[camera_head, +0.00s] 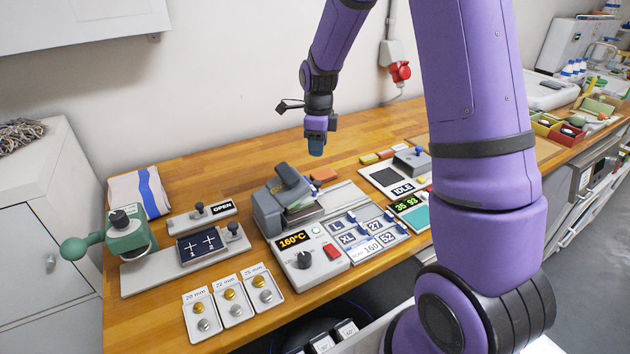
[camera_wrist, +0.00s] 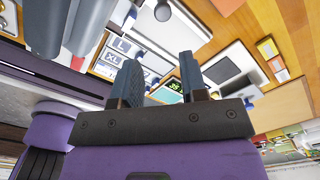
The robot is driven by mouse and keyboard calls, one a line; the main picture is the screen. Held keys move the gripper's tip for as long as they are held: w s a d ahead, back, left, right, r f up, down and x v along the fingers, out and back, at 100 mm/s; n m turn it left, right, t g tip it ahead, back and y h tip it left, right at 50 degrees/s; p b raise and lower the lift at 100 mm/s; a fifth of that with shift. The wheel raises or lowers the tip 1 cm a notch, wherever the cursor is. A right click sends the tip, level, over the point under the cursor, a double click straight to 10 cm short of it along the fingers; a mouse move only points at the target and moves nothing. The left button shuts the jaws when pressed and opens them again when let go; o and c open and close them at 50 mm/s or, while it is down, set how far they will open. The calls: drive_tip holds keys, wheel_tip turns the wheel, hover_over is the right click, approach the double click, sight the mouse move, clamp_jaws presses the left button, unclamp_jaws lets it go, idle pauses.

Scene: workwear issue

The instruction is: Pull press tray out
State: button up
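The heat press (camera_head: 268,212) stands on the wooden bench, with a raised dark grey arm and a front panel (camera_head: 308,257) reading 160°C. A flat light-grey metal plate (camera_head: 343,196) extends to the right behind the press head. I cannot tell whether this is the press tray; the area under the head is partly hidden. My gripper (camera_head: 316,147) hangs above and behind the press, clear of it. In the wrist view my gripper (camera_wrist: 158,80) has its two blue fingers apart with nothing between them.
A tray of size labels (camera_head: 365,235) sits right of the press panel. A green-handled press (camera_head: 125,232), button cards (camera_head: 232,302) and a folded striped cloth (camera_head: 140,190) are at left. The IDLE device (camera_head: 395,180) is at right. Bare bench (camera_head: 230,165) lies behind.

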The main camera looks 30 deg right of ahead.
sight(317, 182)
drive_tip(key=shift+m, duration=0.4)
drive_tip(key=f, duration=1.2)
drive_tip(key=shift+w+d+f, duration=0.1)
drive_tip(key=shift+w+f, duration=0.05)
drive_tip(key=shift+w, duration=0.2)
clamp_jaws()
drive_tip(key=shift+d, duration=0.1)
